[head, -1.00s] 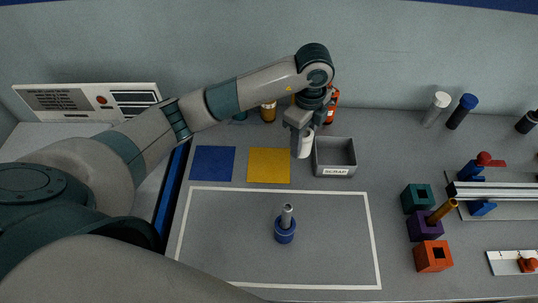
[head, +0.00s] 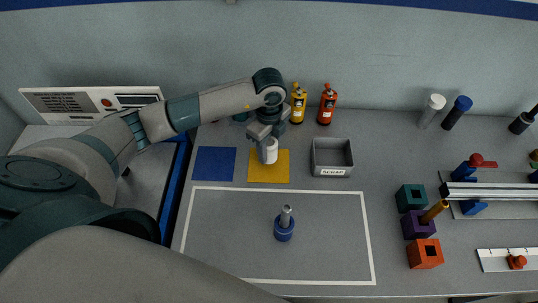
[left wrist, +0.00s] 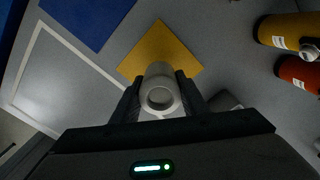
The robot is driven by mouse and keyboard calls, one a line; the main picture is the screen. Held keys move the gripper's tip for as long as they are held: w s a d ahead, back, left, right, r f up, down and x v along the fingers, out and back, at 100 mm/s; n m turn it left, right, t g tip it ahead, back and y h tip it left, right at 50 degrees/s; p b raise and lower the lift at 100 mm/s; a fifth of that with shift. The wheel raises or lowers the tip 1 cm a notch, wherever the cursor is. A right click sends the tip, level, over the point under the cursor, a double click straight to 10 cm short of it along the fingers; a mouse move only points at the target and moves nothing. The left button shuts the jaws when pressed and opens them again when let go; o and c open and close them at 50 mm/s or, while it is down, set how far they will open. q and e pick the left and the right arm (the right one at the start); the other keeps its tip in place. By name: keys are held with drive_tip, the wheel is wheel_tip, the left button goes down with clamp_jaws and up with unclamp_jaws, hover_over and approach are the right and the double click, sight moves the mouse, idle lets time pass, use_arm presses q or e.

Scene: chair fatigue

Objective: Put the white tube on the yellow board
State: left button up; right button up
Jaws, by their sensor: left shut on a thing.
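The white tube (head: 268,152) is held upright in my left gripper (head: 266,141), which is shut on it. In the head view the tube overlaps the yellow board (head: 270,177), a flat square on the table. Whether the tube touches the board cannot be told. In the left wrist view the tube (left wrist: 159,92) sits between the two fingers, its round open end facing the camera. The yellow board (left wrist: 172,48) shows beyond it there. Another white tube (head: 432,111) stands at the back right. My right gripper is not in view.
A blue board (head: 213,164) lies left of the yellow one. A grey scrap bin (head: 333,172) stands to its right. Yellow (head: 298,105) and orange (head: 327,106) bottles stand behind. A blue-based post (head: 284,228) stands inside the white outline in front.

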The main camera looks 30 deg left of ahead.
sight(269, 156)
use_arm(q)
wheel_tip(269, 156, down, 3)
drive_tip(key=shift+r+p, duration=0.15)
drive_tip(key=shift+p, duration=0.6)
drive_tip(key=shift+f, duration=0.55)
drive_tip(key=shift+f, duration=0.2)
drive_tip(key=o, duration=1.1)
drive_tip(key=shift+r, duration=0.2)
drive_tip(key=shift+r, duration=0.1)
